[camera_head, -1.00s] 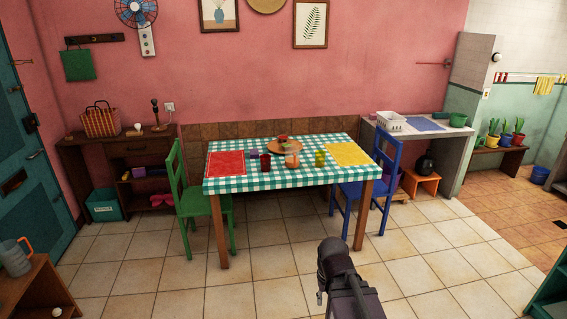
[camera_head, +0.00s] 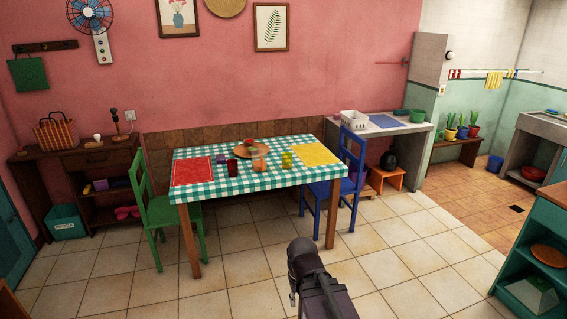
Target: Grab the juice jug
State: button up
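No thing in view is clearly the juice jug. A small orange-tinted vessel (camera_head: 260,157) stands on the checkered table (camera_head: 225,187); it is too small to tell whether it is a jug. Near it are a dark red cup (camera_head: 232,167), a yellow-green cup (camera_head: 286,161) and a round wooden board with a small red item on it. A dark part of my arm rises at the bottom centre, in front of the table and well apart from it. No gripper fingers show.
A green chair (camera_head: 156,212) and a blue chair (camera_head: 347,170) flank the table. A teal shelf unit (camera_head: 545,262) stands at the right edge, and a wooden sideboard (camera_head: 80,165) is at the left wall. The tiled floor before the table is clear.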

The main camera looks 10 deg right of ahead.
aim_at(259, 155)
jog(key=u, duration=0.45)
jog(key=i, duration=2.2)
jog(key=z, duration=0.5)
jog(key=i, duration=0.55)
jog(key=z, duration=0.35)
